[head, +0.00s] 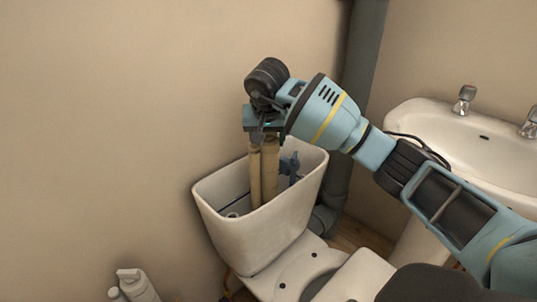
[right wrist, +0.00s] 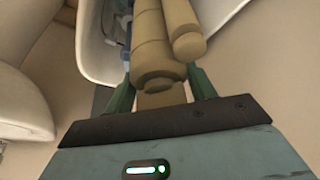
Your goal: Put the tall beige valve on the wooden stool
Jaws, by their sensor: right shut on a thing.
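The tall beige valve (head: 269,172) stands roughly upright, its lower part inside the open toilet cistern (head: 222,190). My right gripper (head: 264,132) is shut on the valve near its top, above the cistern rim. In the right wrist view the valve (right wrist: 154,45) lies between the two green fingers of my right gripper (right wrist: 160,92), with a thinner beige tube alongside it. The valve's lower end is hidden by the cistern wall. The wooden stool is not in view, and neither is my left gripper.
A grey-blue fitting (head: 290,165) stands inside the cistern, right of the valve. A white washbasin (head: 455,135) is at the right, behind my right arm. A dark pipe (head: 362,60) runs down the wall. White bottles (head: 135,285) stand at the lower left.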

